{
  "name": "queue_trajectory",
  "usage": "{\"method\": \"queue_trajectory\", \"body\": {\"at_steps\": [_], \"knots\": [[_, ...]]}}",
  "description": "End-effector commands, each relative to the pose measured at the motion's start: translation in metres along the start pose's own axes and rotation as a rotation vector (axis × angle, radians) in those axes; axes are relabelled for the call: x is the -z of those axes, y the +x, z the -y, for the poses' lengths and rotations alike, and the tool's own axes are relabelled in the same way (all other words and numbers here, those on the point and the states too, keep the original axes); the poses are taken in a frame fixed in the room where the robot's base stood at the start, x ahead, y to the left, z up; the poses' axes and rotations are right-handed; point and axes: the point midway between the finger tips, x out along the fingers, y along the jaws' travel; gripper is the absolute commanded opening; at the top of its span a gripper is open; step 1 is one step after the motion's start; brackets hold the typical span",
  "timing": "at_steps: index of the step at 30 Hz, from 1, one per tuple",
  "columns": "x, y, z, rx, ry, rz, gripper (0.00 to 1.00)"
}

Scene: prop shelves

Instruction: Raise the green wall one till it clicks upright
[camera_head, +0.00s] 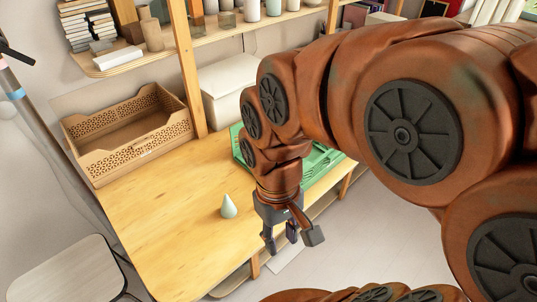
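A green crate-like piece (318,163) with slotted panels lies low on the wooden table, right of centre. My arm hides much of it, so I cannot tell which of its walls are up or folded. My gripper (291,241) points down in front of the table's front edge, nearer to me than the green piece and apart from it. Its dark fingers are spread, with nothing seen between them.
A wooden crate (119,166) with upright walls sits at the back left; a white box (224,98) is behind. Shelf posts rise at the back. The table's front left is clear.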

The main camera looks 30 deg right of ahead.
Motion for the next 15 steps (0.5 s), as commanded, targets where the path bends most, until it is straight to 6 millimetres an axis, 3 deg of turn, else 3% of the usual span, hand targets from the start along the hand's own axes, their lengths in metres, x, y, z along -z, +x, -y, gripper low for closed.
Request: {"method": "queue_trajectory", "body": {"at_steps": [8,15], "knots": [[0.086,-0.008,-0.024,0.011,-0.066,-0.029,0.35],[0.16,-0.01,-0.057,0.017,-0.118,-0.061,0.35]]}}
